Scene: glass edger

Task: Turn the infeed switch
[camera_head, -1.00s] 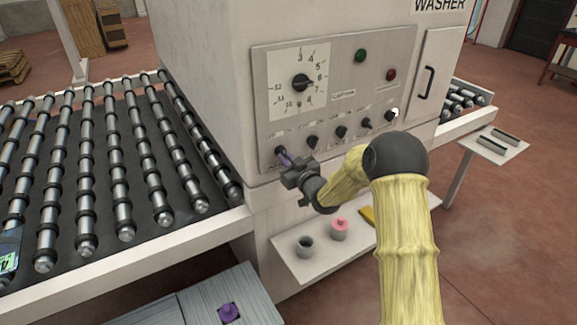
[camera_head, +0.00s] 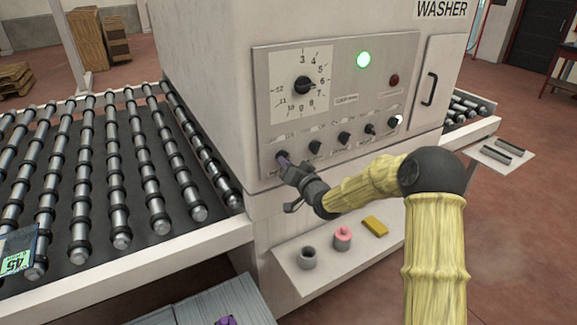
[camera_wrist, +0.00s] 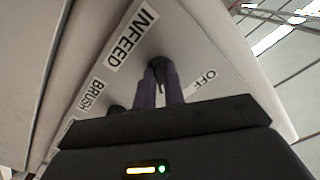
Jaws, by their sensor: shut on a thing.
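The infeed switch (camera_wrist: 158,64) is a small black knob at the left end of the lower row on the washer's grey control panel (camera_head: 375,75). In the wrist view it sits between the INFEED label (camera_wrist: 132,37) and the OFF label (camera_wrist: 198,86). My gripper (camera_head: 284,160) is at this leftmost knob, and its purple fingers (camera_wrist: 160,88) are closed around it. The fingers hide part of the knob in both views.
More black knobs (camera_head: 344,138) run to the right along the row, below a large numbered dial (camera_head: 303,85). A red lamp (camera_head: 394,80) looks dark. A shelf below holds a grey cup (camera_head: 308,258), a pink-topped pot (camera_head: 342,238) and a yellow block (camera_head: 375,226). A roller conveyor (camera_head: 100,170) lies left.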

